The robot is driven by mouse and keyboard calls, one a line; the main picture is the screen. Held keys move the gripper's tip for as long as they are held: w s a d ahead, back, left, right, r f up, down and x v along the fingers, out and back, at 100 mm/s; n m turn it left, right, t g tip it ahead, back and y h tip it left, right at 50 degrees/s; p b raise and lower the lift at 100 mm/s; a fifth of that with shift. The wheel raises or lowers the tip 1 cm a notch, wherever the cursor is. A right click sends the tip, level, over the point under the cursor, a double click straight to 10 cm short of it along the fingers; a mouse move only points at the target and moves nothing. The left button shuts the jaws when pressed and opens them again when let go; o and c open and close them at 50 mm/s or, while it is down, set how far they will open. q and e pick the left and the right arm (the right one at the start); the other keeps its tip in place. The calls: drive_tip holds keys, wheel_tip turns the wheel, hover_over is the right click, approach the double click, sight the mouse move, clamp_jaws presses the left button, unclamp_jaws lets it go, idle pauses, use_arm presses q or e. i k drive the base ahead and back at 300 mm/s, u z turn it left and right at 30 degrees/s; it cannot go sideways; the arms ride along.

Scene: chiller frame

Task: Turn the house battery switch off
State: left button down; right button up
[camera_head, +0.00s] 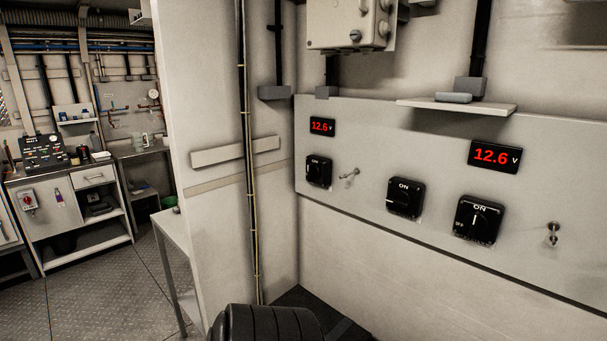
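Three black rotary switches are mounted on the grey panel (360,222) at right. The left switch (318,171) is the smallest in view, the middle switch (405,198) sits lower, and the right switch (478,219) is nearest. "ON" is legible at the top of the middle and right ones. The right switch's white mark stands upright below "ON". The middle switch's light mark lies level on its left side. The left switch's setting is too small to tell. No readable label shows which is the house battery switch. Neither gripper is in view.
Red displays (322,127) and (495,156) read 12.6 V. Small metal toggles or keys (349,175) and (553,233) stick out of the panel. A shelf (455,106) juts out above. A workbench (75,215) stands far left, with open floor (105,300) before it.

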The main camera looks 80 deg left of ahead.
sight(313, 171)
drive_tip(key=u, duration=1.9)
drive_tip(key=k, duration=1.2)
drive_tip(key=u, duration=0.4)
drive_tip(key=i, duration=1.7)
drive_tip(key=z, duration=0.45)
